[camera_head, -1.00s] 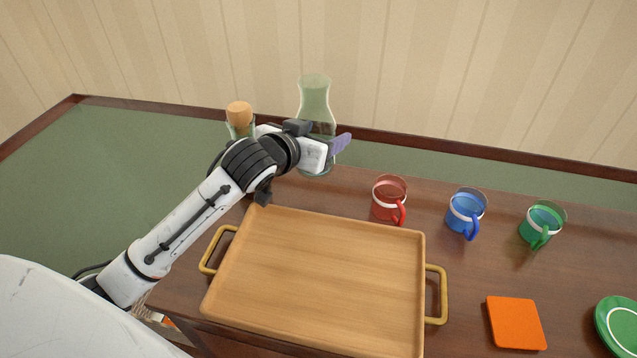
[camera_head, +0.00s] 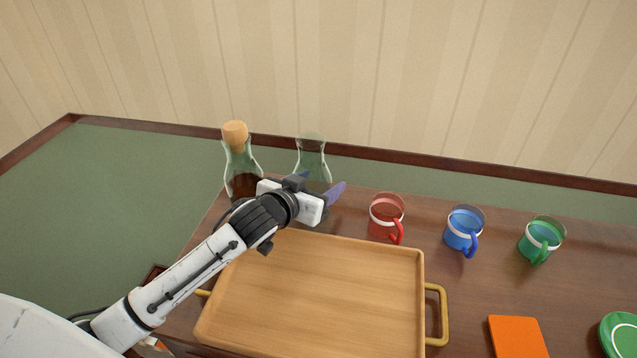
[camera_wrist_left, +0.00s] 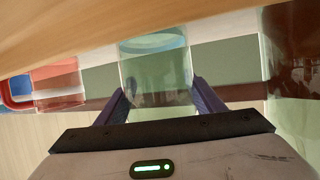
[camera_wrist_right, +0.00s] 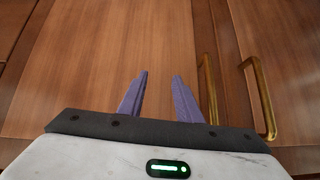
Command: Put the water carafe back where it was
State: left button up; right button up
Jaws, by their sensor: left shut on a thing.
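The water carafe (camera_head: 311,158) is clear greenish glass and upright, behind the tray's back edge. My left gripper (camera_head: 327,195) is shut on it; the fingers lie on both sides of the carafe (camera_wrist_left: 157,75) in the left wrist view. Its base is hidden behind my gripper in the head view, so I cannot tell whether it touches the sideboard top. My right gripper (camera_wrist_right: 160,75) is open and empty in front of wooden cabinet doors.
A corked bottle (camera_head: 242,165) of dark liquid stands just left of the carafe. A red mug (camera_head: 386,215), a blue mug (camera_head: 463,230) and a green mug (camera_head: 540,238) stand to the right. A wooden tray (camera_head: 320,290) lies in front. An orange square (camera_head: 516,338) and green plate (camera_head: 620,335) lie at right.

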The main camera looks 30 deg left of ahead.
aim_at(312, 180)
pick_arm(q)
jog(key=o, duration=1.8)
jog(key=shift+f, duration=0.1)
jog(key=shift+c, duration=0.2)
jog(key=shift+s+r, duration=0.1)
jog(key=shift+r, duration=0.1)
jog(key=v, duration=1.1)
jog(key=shift+s+r, duration=0.2)
jog(key=shift+s, duration=0.15)
